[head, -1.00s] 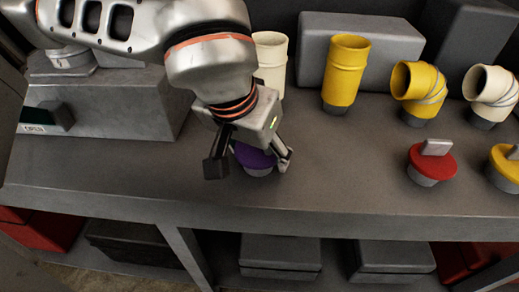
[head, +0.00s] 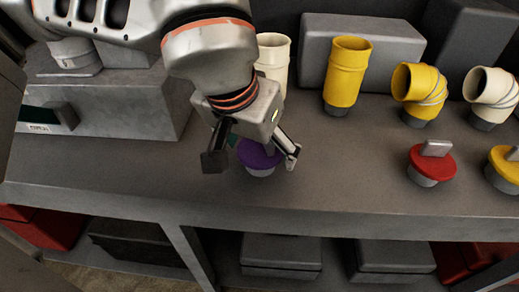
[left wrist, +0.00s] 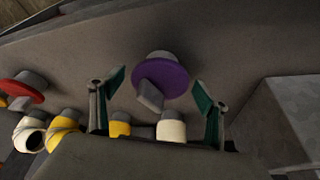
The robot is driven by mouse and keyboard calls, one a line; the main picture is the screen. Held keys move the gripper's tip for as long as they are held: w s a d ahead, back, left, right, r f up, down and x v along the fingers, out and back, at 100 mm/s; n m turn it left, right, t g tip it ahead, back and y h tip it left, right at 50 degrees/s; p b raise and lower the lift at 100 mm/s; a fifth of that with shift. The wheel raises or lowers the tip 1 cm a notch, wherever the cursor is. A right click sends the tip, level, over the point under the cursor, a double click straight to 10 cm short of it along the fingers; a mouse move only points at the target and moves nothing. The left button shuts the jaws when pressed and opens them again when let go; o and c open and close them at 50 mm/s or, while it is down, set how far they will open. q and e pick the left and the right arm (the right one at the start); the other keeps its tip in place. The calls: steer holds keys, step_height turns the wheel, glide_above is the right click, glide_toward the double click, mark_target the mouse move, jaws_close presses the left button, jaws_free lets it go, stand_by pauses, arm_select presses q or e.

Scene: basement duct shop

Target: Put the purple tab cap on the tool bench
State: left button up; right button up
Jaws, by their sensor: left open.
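The purple tab cap (head: 258,157) stands upright on the grey bench top, its grey base below the purple disc. It also shows in the left wrist view (left wrist: 160,78), with its grey tab pointing toward the camera. My left gripper (head: 252,163) is open, with one finger on each side of the cap; it also shows in the left wrist view (left wrist: 158,92). The fingers look apart from the cap in the wrist view. The head view partly hides the cap's top behind the gripper. My right gripper is not in view.
A red tab cap (head: 432,163) and a yellow one (head: 505,166) stand to the right. Behind are a cream pipe (head: 275,60), a yellow pipe (head: 346,75), a yellow elbow (head: 418,88) and a cream elbow (head: 490,92). A grey box (head: 110,110) stands left. The bench front is clear.

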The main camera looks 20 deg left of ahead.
arm_select(q)
steer(key=p+v, duration=0.2)
steer(key=v, duration=0.8)
steer(key=shift+r, duration=0.2)
steer(key=shift+s+f, duration=0.1)
steer(key=shift+s, duration=0.15)
